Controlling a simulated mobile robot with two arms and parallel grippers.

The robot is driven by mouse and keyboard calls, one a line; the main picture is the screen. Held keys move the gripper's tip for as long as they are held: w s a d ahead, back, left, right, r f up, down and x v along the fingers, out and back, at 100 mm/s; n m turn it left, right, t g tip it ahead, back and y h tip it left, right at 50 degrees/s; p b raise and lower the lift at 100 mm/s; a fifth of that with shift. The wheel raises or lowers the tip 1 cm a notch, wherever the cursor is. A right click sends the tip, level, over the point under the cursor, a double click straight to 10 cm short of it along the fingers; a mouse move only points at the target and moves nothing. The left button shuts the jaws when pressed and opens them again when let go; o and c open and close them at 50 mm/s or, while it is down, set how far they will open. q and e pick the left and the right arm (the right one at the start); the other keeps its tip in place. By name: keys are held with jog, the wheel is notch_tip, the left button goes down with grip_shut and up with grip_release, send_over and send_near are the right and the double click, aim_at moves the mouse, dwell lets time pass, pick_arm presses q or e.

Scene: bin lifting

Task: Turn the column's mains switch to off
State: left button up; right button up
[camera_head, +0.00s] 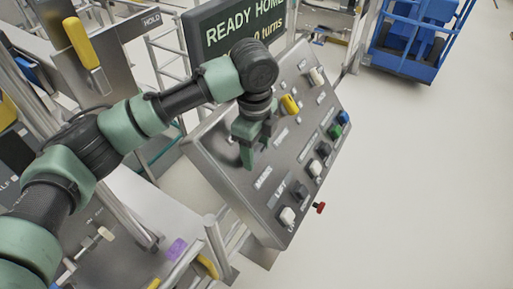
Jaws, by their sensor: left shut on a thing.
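The tilted grey control panel (222,176) stands in the middle of the head view. My left arm comes in from the left, and my left gripper (247,153) points down onto the panel's left part. It is shut at the place of the mains switch, just above a white label (263,177) that seems to read MAINS. The fingers hide the switch, so I cannot tell its setting. My right gripper is not in view.
The panel also bears a yellow knob (290,104), a green button (335,131), a blue button (343,117) and white switches. A red knob (320,208) sticks out at its lower edge. A screen (235,25) reads READY HOME. Open floor lies to the right.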

pick_arm(q)
jog(key=shift+a+n+t, duration=0.1)
jog(key=shift+n+t, duration=0.3)
jog(key=shift+s+a+n+t+h+p, duration=0.1)
jog(key=shift+s+n+t+h+p, duration=0.1)
jog(key=shift+n+t+h+p, duration=0.55)
jog(key=shift+s+n+t, duration=0.1)
jog(key=shift+n+t, duration=0.55)
jog(key=shift+t, duration=0.1)
jog(key=shift+s+f+n+t+b, duration=0.15)
jog(key=shift+n+t+b, duration=0.3)
jog(key=shift+n+t, duration=0.65)
jog(key=n+t, duration=0.1)
jog(key=n+t+b, duration=0.2)
jog(key=shift+s+f, duration=0.2)
jog(key=shift+f, duration=0.05)
jog(key=n+t+y+b, duration=0.1)
jog(key=n+t+b, duration=0.1)
jog(key=n+t, duration=0.1)
jog(key=shift+s+y+b, duration=0.1)
jog(key=shift+y+b, duration=0.15)
jog(key=shift+b, duration=0.15)
jog(key=shift+n+t+b, duration=0.3)
jog(key=shift+n+b, duration=0.05)
jog(key=shift+n, duration=0.05)
jog(key=shift+y, duration=0.3)
